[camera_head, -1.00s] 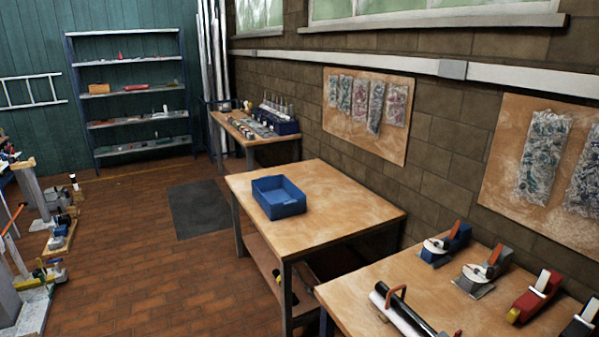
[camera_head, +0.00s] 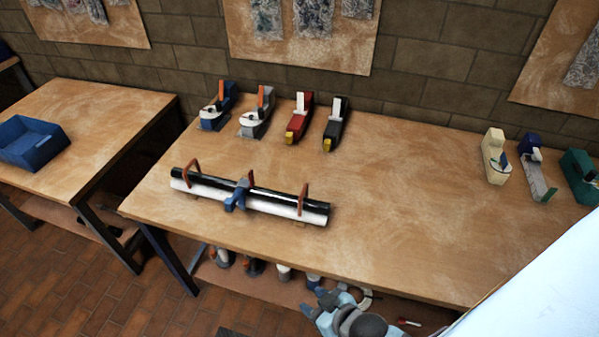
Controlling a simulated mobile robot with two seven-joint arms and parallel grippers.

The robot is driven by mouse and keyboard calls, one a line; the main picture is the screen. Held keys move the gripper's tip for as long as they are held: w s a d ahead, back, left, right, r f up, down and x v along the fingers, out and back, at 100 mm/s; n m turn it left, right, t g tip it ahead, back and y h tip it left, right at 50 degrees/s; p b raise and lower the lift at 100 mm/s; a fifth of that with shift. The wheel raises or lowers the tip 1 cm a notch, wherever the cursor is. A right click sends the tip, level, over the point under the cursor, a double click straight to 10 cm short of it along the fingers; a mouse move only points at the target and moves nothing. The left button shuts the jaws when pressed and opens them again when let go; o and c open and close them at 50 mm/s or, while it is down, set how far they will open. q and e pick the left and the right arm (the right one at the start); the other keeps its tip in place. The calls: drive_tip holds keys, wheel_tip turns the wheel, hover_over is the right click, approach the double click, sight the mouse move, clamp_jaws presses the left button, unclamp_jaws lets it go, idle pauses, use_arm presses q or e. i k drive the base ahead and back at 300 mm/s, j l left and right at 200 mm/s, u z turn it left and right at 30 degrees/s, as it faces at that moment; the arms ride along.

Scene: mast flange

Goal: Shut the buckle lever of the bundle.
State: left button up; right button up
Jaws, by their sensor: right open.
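The bundle (camera_head: 275,202) is a black tube and a white tube lying side by side on the middle workbench. Two reddish-brown hoops stand around it, one near each end. A blue-grey buckle (camera_head: 237,196) with its lever sits near the middle of the bundle. A part of it sticks out toward the front; the exact lever angle is too small to tell. My right gripper (camera_head: 345,297) is at the bottom of the picture, in front of the bench edge and apart from the bundle. It is open and looks empty. My left gripper is out of view.
Several tape dispensers (camera_head: 298,120) stand along the back of the workbench (camera_head: 420,190), with more at the right end. A blue bin (camera_head: 33,143) sits on the table to the left. The bench around the bundle is clear. Several items lie on the lower shelf.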

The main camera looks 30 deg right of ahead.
sight(304, 210)
drive_tip(key=i+j+z, duration=0.1)
drive_tip(key=z, duration=0.4)
drive_tip(key=i+j+z, duration=0.1)
drive_tip(key=j+z, duration=0.15)
drive_tip(key=z, duration=0.2)
drive_tip(key=j+z, duration=0.2)
drive_tip(key=z, duration=0.3)
drive_tip(key=j+z, duration=0.3)
drive_tip(key=j, duration=0.25)
drive_tip(key=j+z, duration=0.25)
drive_tip(key=j, duration=0.3)
drive_tip(key=j+z, duration=0.1)
drive_tip(key=j, duration=0.85)
drive_tip(key=k, duration=0.05)
